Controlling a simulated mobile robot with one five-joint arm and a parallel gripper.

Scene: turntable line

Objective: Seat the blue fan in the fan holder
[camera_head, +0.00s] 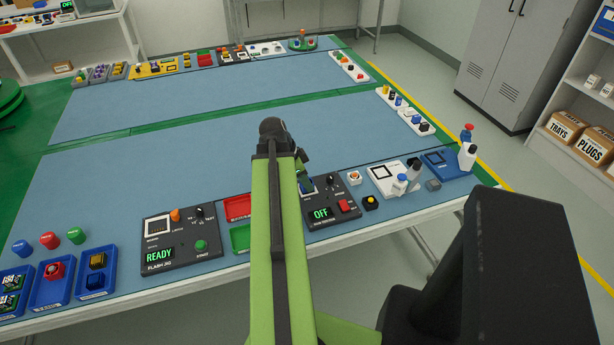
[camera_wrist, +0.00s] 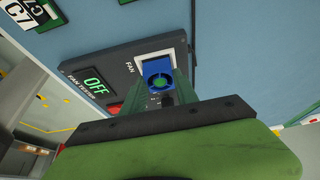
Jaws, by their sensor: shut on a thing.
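In the wrist view the fan overlaps the white-framed fan holder (camera_wrist: 180,52), beside the word FAN on the dark fan tester (camera_wrist: 115,70). I cannot tell whether the fan touches the holder or is held just over it. In the head view my gripper (camera_head: 305,183) is over the left part of the fan tester (camera_head: 331,222), and my arm hides part of it. The tester's display reads OFF.
A flash jig (camera_head: 181,243) reading READY stands left of my arm, with red and green trays (camera_head: 238,208) beside it. Blue trays (camera_head: 52,286) fill the left corner. White and blue stations (camera_head: 382,178) stand right of the tester. The middle of the blue table (camera_head: 190,160) is clear.

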